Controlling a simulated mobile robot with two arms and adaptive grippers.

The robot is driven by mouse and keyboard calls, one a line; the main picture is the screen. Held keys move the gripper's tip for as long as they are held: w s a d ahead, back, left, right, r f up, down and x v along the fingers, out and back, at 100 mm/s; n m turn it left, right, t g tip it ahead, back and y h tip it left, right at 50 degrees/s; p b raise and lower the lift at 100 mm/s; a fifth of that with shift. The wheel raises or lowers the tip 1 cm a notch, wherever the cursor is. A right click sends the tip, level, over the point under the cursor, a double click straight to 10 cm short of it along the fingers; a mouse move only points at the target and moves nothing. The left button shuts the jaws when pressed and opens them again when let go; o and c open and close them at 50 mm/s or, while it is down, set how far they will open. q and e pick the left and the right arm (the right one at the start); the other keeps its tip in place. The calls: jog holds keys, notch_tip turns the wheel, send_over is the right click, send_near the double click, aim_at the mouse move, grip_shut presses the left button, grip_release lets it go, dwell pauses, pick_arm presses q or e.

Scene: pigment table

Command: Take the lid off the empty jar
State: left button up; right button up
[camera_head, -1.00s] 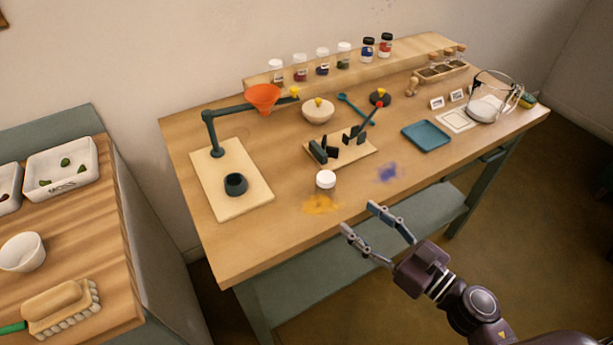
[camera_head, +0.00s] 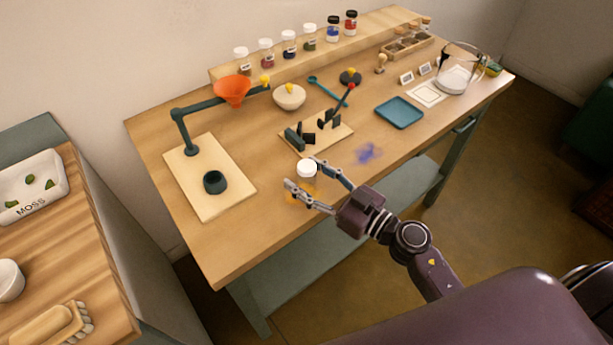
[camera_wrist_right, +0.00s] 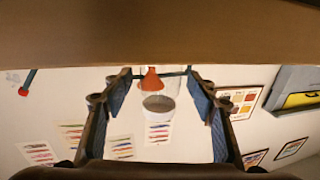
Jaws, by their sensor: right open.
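The empty jar is small and clear, with a white lid (camera_head: 307,168), near the front edge of the table. Its body is largely hidden in the head view by my right gripper (camera_head: 303,174). That gripper is open, its two fingers spread around the near side of the jar. In the right wrist view the picture is upside down, and the pale jar (camera_wrist_right: 158,104) shows between the open fingers (camera_wrist_right: 157,78). I cannot tell whether either finger touches it. My left gripper is not in view.
An orange powder patch (camera_head: 299,194) lies by the jar, a blue one (camera_head: 368,153) to its right. A clamp stand (camera_head: 318,137) is behind. A funnel stand with an orange funnel (camera_head: 232,91) and dark cup (camera_head: 214,182) stands left. A blue tray (camera_head: 399,112) lies right.

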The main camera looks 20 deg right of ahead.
jog(key=shift+c, duration=0.4)
jog(key=c, duration=1.2)
notch_tip(320, 180, up, 20)
jog(key=p, duration=1.3)
jog(key=o, duration=0.5)
grip_shut()
